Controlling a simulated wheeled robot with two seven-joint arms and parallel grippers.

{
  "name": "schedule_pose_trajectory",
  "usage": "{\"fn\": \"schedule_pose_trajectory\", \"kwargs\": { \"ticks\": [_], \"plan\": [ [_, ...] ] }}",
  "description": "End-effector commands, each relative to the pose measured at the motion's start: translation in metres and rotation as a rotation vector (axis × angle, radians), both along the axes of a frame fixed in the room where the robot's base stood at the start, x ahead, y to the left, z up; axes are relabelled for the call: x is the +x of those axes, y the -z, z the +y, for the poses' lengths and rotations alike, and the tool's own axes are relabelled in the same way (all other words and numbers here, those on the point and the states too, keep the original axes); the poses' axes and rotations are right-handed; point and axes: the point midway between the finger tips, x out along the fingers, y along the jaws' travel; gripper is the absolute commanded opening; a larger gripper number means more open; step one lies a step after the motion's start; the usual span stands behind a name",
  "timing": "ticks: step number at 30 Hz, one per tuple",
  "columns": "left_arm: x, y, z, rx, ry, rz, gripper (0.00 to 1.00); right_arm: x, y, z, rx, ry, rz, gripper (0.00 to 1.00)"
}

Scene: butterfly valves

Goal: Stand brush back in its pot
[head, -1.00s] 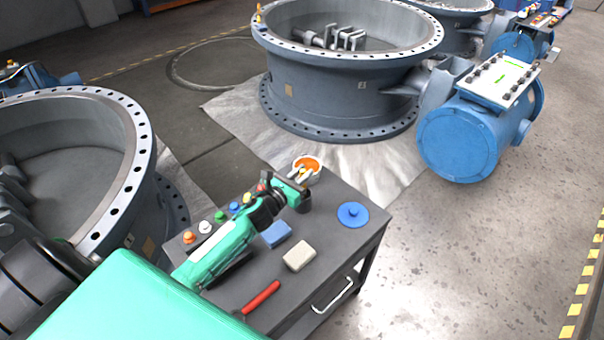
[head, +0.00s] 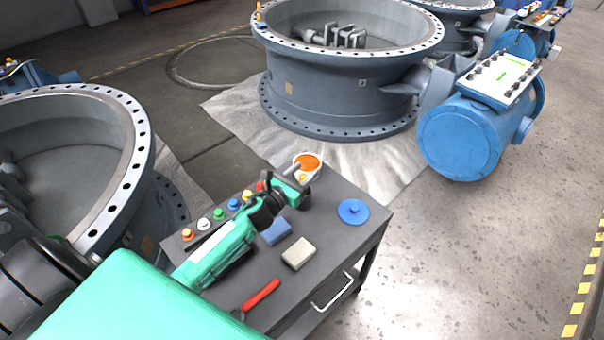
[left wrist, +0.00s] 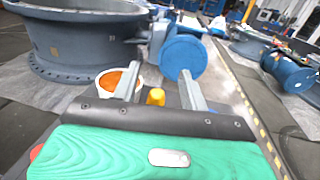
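A white pot with orange contents (head: 308,163) stands at the far corner of the dark cart. It also shows in the left wrist view (left wrist: 116,80). My left gripper (head: 300,176) is beside the pot's near edge. In the left wrist view its fingers (left wrist: 160,90) are spread apart. A small yellow thing (left wrist: 155,97) shows between them, with gaps on both sides; most of it is hidden by the gripper body. I cannot tell whether it is part of the brush. A red-handled tool (head: 262,294) lies at the cart's near edge; its type is unclear. My right gripper is out of view.
On the cart top (head: 330,240) are a blue disc with a knob (head: 353,211), a blue block (head: 276,231), a beige block (head: 298,253) and a row of coloured knobs (head: 219,214). Large grey valve bodies (head: 345,90) stand beyond and left. Floor at right is clear.

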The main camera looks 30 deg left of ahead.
Motion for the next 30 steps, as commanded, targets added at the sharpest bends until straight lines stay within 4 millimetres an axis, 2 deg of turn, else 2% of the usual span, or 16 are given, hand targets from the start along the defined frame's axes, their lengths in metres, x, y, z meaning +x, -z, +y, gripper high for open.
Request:
{"fn": "schedule_pose_trajectory", "kwargs": {
  "ticks": [6, 11, 17, 24, 30],
  "plan": [
    [-0.002, 0.001, 0.000, 0.000, 0.000, 0.001, 0.44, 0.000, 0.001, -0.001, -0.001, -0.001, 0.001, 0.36],
    [-0.016, 0.002, 0.003, 0.001, 0.000, 0.002, 0.44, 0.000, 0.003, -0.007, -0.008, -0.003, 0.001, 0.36],
    [-0.049, 0.002, 0.009, 0.001, 0.000, 0.002, 0.44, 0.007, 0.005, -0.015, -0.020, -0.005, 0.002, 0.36],
    [-0.090, 0.003, 0.016, -0.001, 0.000, 0.002, 0.44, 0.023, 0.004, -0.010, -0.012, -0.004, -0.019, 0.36],
    [-0.118, 0.002, 0.021, -0.002, 0.000, 0.002, 0.44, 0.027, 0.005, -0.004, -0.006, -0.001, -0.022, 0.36]
  ]
}}
